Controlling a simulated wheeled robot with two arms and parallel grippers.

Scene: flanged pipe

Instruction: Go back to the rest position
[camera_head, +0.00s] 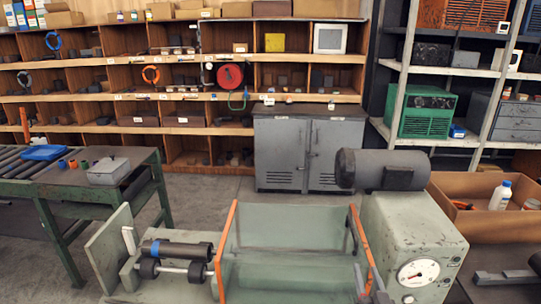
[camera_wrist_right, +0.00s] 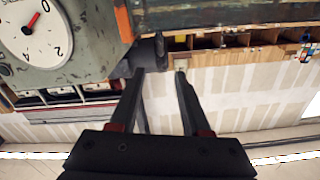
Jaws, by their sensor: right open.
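My right gripper (camera_head: 498,277) shows at the lower right edge of the head view, beside the pale green machine with a dial. In the right wrist view my right gripper (camera_wrist_right: 159,72) is open, with its two dark fingers apart and nothing between them. The machine's dial (camera_wrist_right: 35,30) is at the upper left there. My left gripper is not in view. A dark pipe-like part (camera_head: 185,249) and a shaft with dark round ends (camera_head: 172,269) lie on the machine's left part, left of the clear guard.
The clear guard (camera_head: 290,235) has orange edges. A grey motor (camera_head: 380,169) tops the dial housing (camera_head: 410,235). A cardboard box (camera_head: 460,190) with a white bottle (camera_head: 500,195) stands at right. A roller table (camera_head: 70,185) is at left; open floor lies behind the machine.

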